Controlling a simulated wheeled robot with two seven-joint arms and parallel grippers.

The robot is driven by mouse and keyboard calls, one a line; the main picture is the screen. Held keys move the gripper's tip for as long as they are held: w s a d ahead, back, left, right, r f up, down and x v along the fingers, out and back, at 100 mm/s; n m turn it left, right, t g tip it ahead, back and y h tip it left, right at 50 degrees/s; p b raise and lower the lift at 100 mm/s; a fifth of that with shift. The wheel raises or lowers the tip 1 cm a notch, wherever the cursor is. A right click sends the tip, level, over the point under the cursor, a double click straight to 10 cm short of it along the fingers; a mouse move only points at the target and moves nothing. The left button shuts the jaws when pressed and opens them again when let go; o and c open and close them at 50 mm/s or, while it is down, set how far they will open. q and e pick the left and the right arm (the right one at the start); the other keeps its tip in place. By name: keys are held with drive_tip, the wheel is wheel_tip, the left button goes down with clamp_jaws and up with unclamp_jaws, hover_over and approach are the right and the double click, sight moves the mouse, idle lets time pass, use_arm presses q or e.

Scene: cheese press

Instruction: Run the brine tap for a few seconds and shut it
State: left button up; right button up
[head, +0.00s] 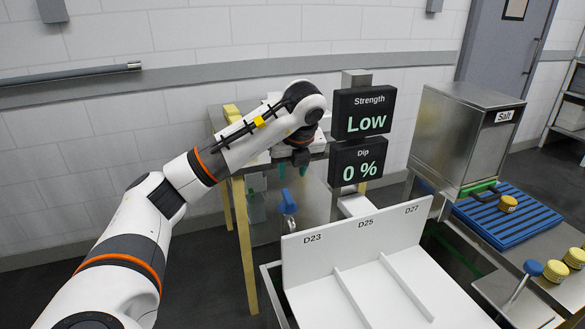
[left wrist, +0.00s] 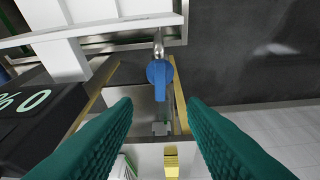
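The brine tap's blue handle (head: 288,202) shows left of the white divided tray in the head view, on a metal stem. In the left wrist view the blue handle (left wrist: 159,73) lies ahead of my fingertips, near the middle of the gap and apart from both fingers. My left gripper (head: 292,171) points down above the handle, mostly hidden behind its own wrist. Its green fingers (left wrist: 160,125) stand wide apart with nothing between them. Whether liquid runs from the tap cannot be told. My right gripper is out of view.
A display (head: 363,112) reads Strength Low; another (head: 358,163) reads Dip 0 %. Both stand close right of my left wrist. The white tray (head: 355,240) has slots labelled D23, D25, D27. A salt box (head: 463,135), blue rack (head: 525,222) and another blue-knobbed item (head: 532,268) are at the right.

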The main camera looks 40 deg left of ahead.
sight(287, 196)
use_arm(q)
drive_tip(key=shift+o, duration=0.3)
drive_tip(key=o, duration=0.3)
drive_tip(key=shift+a, duration=0.1)
drive_tip(key=o, duration=0.3)
drive_tip(key=shift+a+f+n+h, duration=0.15)
drive_tip(key=shift+n+h, duration=0.15)
drive_tip(key=shift+n, duration=0.2)
drive_tip(key=o, duration=0.4)
drive_tip(key=n, duration=0.1)
drive_tip(key=a+n+h, duration=0.1)
drive_tip(key=n, duration=0.1)
drive_tip(key=a+f+n, duration=0.1)
drive_tip(key=shift+s+h, duration=0.25)
drive_tip(key=shift+h, duration=0.15)
drive_tip(key=s+a+n+t+h+p, duration=0.1)
drive_tip(key=a+n+h, duration=0.3)
drive_tip(key=n, duration=0.9)
drive_tip(key=x, duration=0.3)
drive_tip(key=p+x, duration=0.1)
drive_tip(key=x, duration=0.7)
drive_tip(key=shift+w+d, duration=0.15)
drive_tip(key=shift+w, duration=0.2)
drive_tip(key=shift+c, duration=0.5)
drive_tip(key=c, duration=0.9)
